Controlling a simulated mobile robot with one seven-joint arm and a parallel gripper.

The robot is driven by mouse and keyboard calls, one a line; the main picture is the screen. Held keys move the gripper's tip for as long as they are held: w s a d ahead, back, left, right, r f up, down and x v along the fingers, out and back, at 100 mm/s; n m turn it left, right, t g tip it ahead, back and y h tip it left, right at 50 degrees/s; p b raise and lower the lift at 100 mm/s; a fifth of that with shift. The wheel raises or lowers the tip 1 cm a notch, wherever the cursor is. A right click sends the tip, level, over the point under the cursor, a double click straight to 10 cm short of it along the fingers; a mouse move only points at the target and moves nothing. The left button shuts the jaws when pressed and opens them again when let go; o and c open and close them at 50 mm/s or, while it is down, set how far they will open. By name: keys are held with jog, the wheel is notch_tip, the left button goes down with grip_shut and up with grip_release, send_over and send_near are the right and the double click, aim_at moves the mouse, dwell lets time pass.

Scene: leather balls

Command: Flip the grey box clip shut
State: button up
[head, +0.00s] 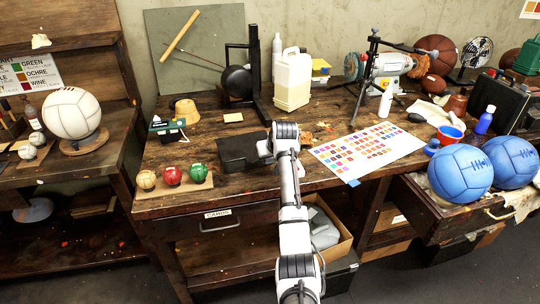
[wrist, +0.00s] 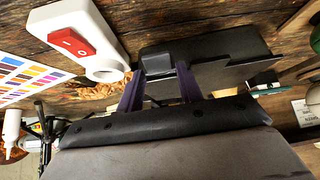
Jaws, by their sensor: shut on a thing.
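The grey box (head: 240,152), very dark in the picture, lies flat on the workbench near its front edge. It also shows in the wrist view (wrist: 228,62), with a raised block that looks like its clip (wrist: 157,58) at its left part. My gripper (head: 268,148) is at the box's right end in the head view. In the wrist view its two dark purple fingers (wrist: 160,84) stand on either side of the block and are shut on it. The fingertips and the hinge are partly hidden, so I cannot tell the clip's angle.
A colour chart (head: 368,147) lies right of my gripper. A card with several leather balls (head: 172,176) is at the front left. A white jug (head: 292,80) and a black stand (head: 255,85) rise behind the box. Blue balls (head: 460,173) sit at the right.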

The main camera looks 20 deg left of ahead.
jog(key=o, duration=0.8)
jog(key=shift+o, duration=0.2)
jog(key=shift+f, duration=0.15)
